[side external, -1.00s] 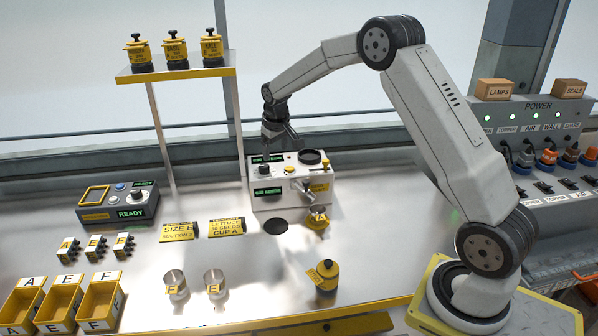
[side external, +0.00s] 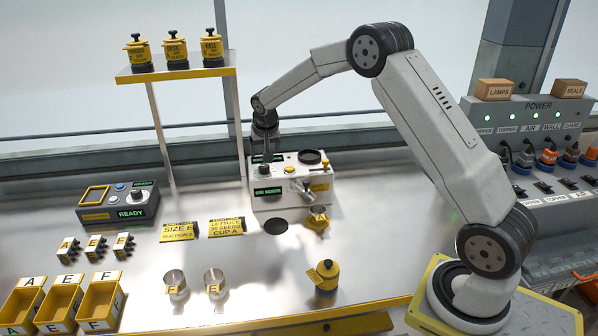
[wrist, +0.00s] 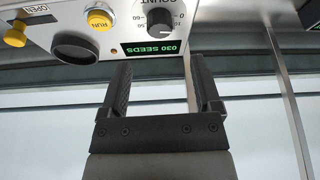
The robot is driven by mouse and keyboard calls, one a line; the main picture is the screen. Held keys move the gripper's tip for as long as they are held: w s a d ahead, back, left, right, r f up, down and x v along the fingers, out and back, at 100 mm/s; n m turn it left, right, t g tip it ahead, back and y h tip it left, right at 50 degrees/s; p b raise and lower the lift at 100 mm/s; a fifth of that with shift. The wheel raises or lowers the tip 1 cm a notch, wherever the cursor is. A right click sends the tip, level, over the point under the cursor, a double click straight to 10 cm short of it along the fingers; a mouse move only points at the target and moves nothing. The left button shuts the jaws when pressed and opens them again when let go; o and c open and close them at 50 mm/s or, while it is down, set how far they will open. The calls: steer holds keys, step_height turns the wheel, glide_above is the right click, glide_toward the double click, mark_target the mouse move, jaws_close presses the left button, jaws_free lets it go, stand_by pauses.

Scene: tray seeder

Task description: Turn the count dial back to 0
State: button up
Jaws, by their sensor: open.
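The count dial (wrist: 160,23) is a dark round knob on the white counter box (side external: 291,199). In the wrist view its scale shows 0 and 60 among its marks, and the green display (wrist: 152,48) beside it reads "030 SEEDS". The exact pointer setting is too small to tell. My gripper (wrist: 161,62) is open, its two black fingers apart with nothing between them. The dial lies beyond the fingertips in the wrist view.
The box also carries a yellow RUN button (wrist: 99,20), a black round opening (wrist: 76,48) and a yellow OPEN knob (wrist: 15,34). A shelf (side external: 177,75) with yellow jars stands behind left. Metal cups (side external: 175,286) and a yellow bottle (side external: 326,277) stand in front.

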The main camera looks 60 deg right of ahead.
mark_target(264, 166)
steer(key=shift+x, duration=3.7)
jaws_close()
steer(key=shift+n+y, duration=0.3)
steer(key=shift+n, duration=0.5)
jaws_free()
steer(key=shift+t, duration=0.3)
steer(key=shift+r, duration=0.15)
steer(key=v, duration=0.7)
steer(key=shift+r, duration=0.25)
